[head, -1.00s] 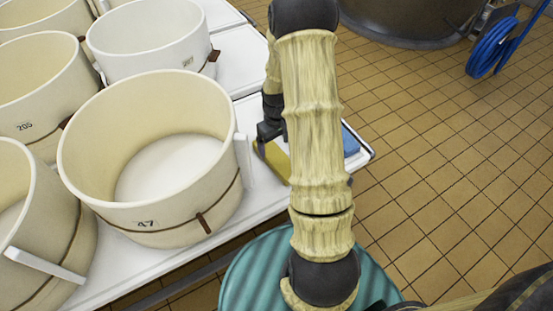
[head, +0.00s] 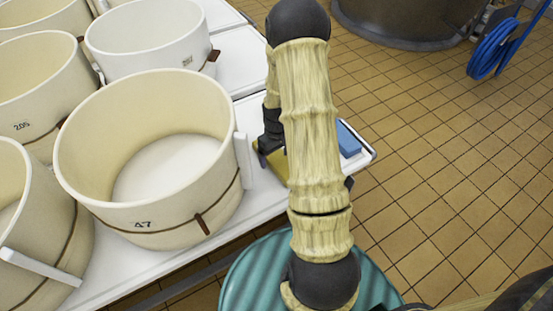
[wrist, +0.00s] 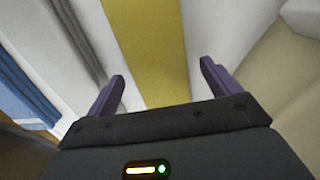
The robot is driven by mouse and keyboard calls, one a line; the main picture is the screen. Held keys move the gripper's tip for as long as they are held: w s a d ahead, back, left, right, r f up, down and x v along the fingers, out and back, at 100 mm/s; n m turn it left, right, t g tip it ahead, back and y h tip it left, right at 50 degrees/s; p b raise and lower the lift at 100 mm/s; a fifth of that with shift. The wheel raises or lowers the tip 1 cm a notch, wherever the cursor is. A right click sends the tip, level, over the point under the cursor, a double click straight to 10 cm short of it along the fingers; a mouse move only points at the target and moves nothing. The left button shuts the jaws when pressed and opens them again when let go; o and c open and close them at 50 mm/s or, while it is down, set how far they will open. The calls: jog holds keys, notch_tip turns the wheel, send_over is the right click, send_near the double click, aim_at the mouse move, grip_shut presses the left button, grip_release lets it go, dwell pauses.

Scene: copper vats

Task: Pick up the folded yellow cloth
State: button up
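The folded yellow cloth (head: 278,163) lies on the white table, right of the tub marked 47 and partly hidden behind my arm. In the wrist view the yellow cloth (wrist: 155,50) is a broad strip running up from between my fingers. My gripper (wrist: 162,80) is open, with its two fingers apart on either side of the strip. No contact with the cloth shows. In the head view my gripper (head: 265,150) is beside the cloth, its fingertips mostly hidden.
A cream tub marked 47 (head: 150,215) stands close left of the cloth, with a white handle (head: 244,160) facing it. A blue object (head: 348,140) lies to the right, near the end of the white table (head: 240,208). More tubs stand left and behind.

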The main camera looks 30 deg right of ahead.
aim_at(277, 156)
jog(key=c, duration=1.1)
notch_tip(277, 156, up, 10)
jog(key=p, duration=0.2)
jog(key=shift+p, duration=0.3)
